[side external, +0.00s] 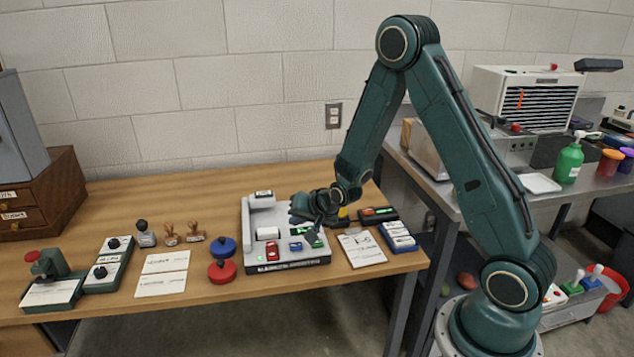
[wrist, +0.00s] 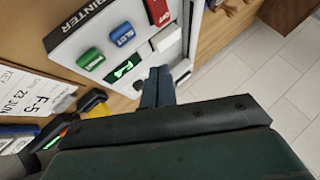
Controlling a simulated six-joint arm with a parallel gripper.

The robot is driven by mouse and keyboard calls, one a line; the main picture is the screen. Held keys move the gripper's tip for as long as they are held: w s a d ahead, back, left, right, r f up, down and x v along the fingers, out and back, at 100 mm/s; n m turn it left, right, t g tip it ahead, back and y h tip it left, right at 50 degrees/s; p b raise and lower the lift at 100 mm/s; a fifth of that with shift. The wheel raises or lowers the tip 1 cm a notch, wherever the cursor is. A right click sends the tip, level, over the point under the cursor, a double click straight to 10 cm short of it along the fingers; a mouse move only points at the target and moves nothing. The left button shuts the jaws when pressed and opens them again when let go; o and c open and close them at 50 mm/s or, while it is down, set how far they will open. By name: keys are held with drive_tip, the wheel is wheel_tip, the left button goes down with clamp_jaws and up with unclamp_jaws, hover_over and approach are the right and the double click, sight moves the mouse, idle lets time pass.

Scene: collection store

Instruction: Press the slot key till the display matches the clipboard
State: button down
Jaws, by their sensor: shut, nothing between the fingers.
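The grey label printer (side external: 250,225) stands on the wooden table, and its panel also fills the upper part of the wrist view (wrist: 78,38). The blue slot key (wrist: 121,34), marked SLT, sits between a green key (wrist: 91,58) and a red key (wrist: 158,10). The small display (wrist: 123,69) has green characters starting with F; the rest is too small to read. The clipboard sheet (wrist: 28,97) reads 23 JUN and F-5; it lies right of the printer (side external: 362,248). My gripper (side external: 318,222) is shut and empty over the printer, its fingertips (wrist: 160,76) beside the display, apart from the slot key.
Right of the clipboard is a rack of white-labelled blocks (side external: 399,236), with a dark device with a lit screen (side external: 378,214) behind. Left of the printer are red (side external: 222,271) and blue (side external: 224,247) round pads, paper cards (side external: 163,283) and stamps. The table's front edge is close.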

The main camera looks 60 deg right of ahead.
sight(299, 247)
idle(0.7)
wheel_tip(299, 247, up, 4)
drive_tip(key=shift+f, duration=0.1)
idle(0.3)
drive_tip(key=shift+f, duration=0.1)
drive_tip(key=shift+f, duration=4.3)
drive_tip(key=shift+f, duration=0.9)
idle(0.4)
drive_tip(key=shift+r, duration=0.9)
